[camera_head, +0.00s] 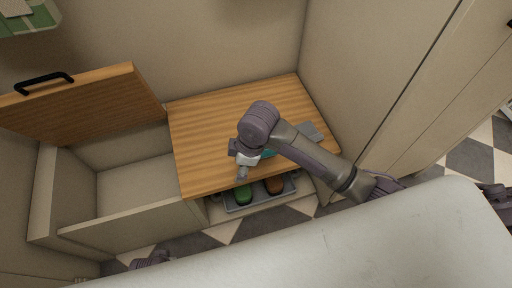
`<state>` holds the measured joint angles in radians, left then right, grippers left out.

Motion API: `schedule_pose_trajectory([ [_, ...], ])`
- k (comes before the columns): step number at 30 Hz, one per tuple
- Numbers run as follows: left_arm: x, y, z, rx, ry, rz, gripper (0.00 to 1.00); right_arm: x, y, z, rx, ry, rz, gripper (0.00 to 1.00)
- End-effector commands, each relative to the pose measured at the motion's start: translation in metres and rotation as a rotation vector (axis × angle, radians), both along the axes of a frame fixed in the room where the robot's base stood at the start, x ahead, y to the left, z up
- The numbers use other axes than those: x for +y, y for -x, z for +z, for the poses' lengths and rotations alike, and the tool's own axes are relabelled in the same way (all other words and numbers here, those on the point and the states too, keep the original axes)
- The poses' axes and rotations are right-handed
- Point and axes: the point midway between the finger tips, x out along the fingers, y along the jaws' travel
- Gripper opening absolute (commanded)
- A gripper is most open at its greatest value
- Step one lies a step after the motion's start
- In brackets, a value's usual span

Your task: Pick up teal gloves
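A small patch of teal, likely the teal gloves (267,154), shows on the wooden bench top (205,130). My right arm's wrist covers most of it. My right gripper (242,173) points down close beside the teal patch, near the front edge of the bench top. Its fingers are too small and hidden to tell if they are open or shut, or if they touch the gloves. My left gripper is not in view; only a small dark part of my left arm shows at the bottom left.
A flat grey item (311,132) lies on the bench's right side. Left of it, a wooden lid (90,105) with a black handle stands raised over an empty-looking bin (130,185). Below the bench front, a grey tray (230,207) holds green and brown items. Walls close in behind and right.

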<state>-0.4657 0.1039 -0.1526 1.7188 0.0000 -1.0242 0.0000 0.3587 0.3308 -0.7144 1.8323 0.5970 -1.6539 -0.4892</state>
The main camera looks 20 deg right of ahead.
Motion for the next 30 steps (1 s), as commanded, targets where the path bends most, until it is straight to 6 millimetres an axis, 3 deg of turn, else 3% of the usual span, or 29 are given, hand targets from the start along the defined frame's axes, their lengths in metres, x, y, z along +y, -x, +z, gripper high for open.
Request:
schedule_pose_trajectory([
  [1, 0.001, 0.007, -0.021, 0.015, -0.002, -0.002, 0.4, -0.01, -0.023, 0.006, -0.005, 0.055, 0.066, 0.56],
  [6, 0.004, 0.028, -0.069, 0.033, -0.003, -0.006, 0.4, -0.04, -0.066, 0.021, 0.028, 0.174, 0.213, 0.56],
  [12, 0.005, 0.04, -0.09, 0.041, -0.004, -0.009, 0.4, -0.061, -0.087, 0.031, 0.052, 0.229, 0.263, 0.56],
  [17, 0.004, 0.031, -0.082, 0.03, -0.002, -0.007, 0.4, -0.062, -0.088, 0.009, 0.057, 0.23, 0.267, 0.56],
  [24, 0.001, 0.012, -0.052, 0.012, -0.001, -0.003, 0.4, -0.062, -0.088, -0.038, 0.055, 0.23, 0.266, 0.56],
  [30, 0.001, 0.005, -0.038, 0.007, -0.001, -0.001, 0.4, -0.062, -0.089, -0.053, 0.052, 0.229, 0.265, 0.56],
])
